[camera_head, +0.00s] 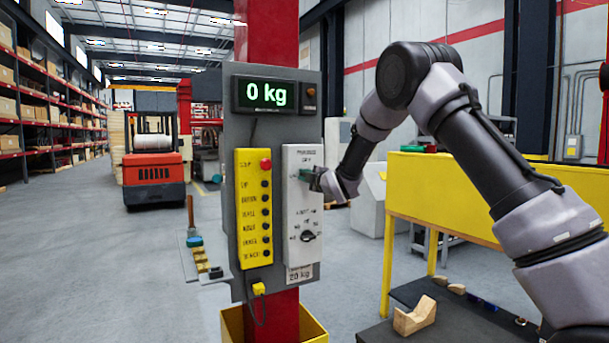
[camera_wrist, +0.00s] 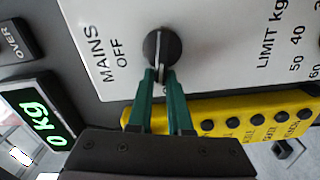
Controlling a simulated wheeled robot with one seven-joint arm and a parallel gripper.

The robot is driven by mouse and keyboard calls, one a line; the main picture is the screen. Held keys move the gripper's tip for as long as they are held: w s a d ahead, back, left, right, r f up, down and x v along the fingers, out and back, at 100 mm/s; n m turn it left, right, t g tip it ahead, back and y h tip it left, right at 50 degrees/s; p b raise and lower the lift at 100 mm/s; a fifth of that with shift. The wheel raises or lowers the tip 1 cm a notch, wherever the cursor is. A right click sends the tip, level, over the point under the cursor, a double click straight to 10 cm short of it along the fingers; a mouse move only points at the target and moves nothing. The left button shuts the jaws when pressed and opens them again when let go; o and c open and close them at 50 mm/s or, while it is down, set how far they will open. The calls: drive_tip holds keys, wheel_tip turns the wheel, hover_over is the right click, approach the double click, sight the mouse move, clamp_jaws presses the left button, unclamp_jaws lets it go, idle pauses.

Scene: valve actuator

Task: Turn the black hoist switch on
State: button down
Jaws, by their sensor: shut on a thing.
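The black hoist switch (camera_wrist: 162,45) is a round knob with a raised grip on the white panel (camera_head: 301,160). In the wrist view it sits beside the words "MAINS OFF". My gripper (camera_wrist: 159,76) has two green fingers, which are shut on the near end of the knob's grip. In the head view my gripper (camera_head: 309,176) reaches the upper part of the white panel from the right and hides the switch.
A black limit dial (camera_head: 308,237) sits lower on the white panel. A yellow button box (camera_head: 254,208) with a red button is to its left. The display (camera_head: 267,95) above reads 0 kg. A yellow-framed table (camera_head: 440,200) stands at the right.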

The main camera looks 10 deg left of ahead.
drive_tip(key=shift+w+d+f+n, duration=0.25)
drive_tip(key=shift+d+f+n, duration=0.3)
drive_tip(key=shift+n, duration=0.35)
drive_tip(key=c, duration=0.8)
unclamp_jaws()
drive_tip(key=shift+r, duration=0.1)
drive_tip(key=shift+c, duration=0.2)
drive_tip(key=shift+a+r, duration=0.15)
drive_tip(key=shift+a, duration=0.1)
drive_tip(key=shift+s+a, duration=0.1)
drive_tip(key=shift+s, duration=0.1)
drive_tip(key=v, duration=1)
drive_tip(key=shift+d, duration=0.5)
drive_tip(key=shift+s+d, duration=0.15)
